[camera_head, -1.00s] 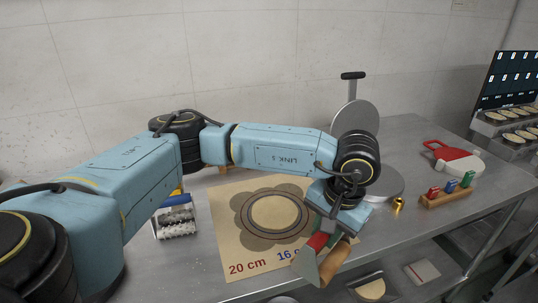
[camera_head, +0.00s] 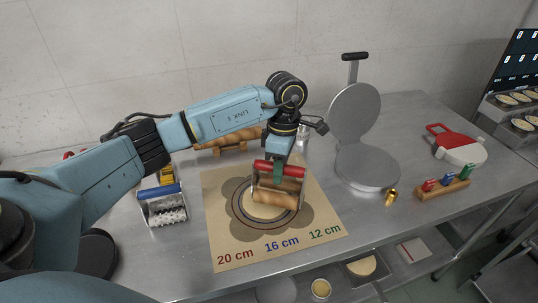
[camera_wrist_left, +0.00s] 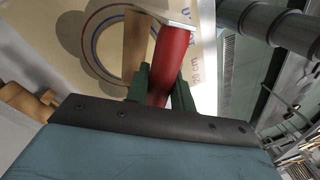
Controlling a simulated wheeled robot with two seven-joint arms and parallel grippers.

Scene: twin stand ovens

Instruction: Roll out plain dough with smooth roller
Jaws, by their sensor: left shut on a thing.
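My left gripper (camera_head: 279,172) is shut on the red handle (camera_head: 266,167) of the smooth roller. Its plain wooden cylinder (camera_head: 274,198) hangs below the handle, over the right part of the pale round dough (camera_head: 255,209). I cannot tell whether it touches the dough. The dough lies inside the printed rings of the tan mat (camera_head: 225,253), marked 20, 16 and 12 cm. In the left wrist view the green fingers (camera_wrist_left: 160,82) straddle the red handle (camera_wrist_left: 172,52), with part of the wooden cylinder (camera_wrist_left: 135,42) beside it. My right gripper is not in view.
A spiked roller (camera_head: 165,212) with a blue handle stands left of the mat. A wooden rolling pin (camera_head: 222,140) rests on a stand behind. An open round press (camera_head: 366,170), brass piece (camera_head: 391,196), coloured block rack (camera_head: 443,188) and red-and-white paddle (camera_head: 462,151) are to the right.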

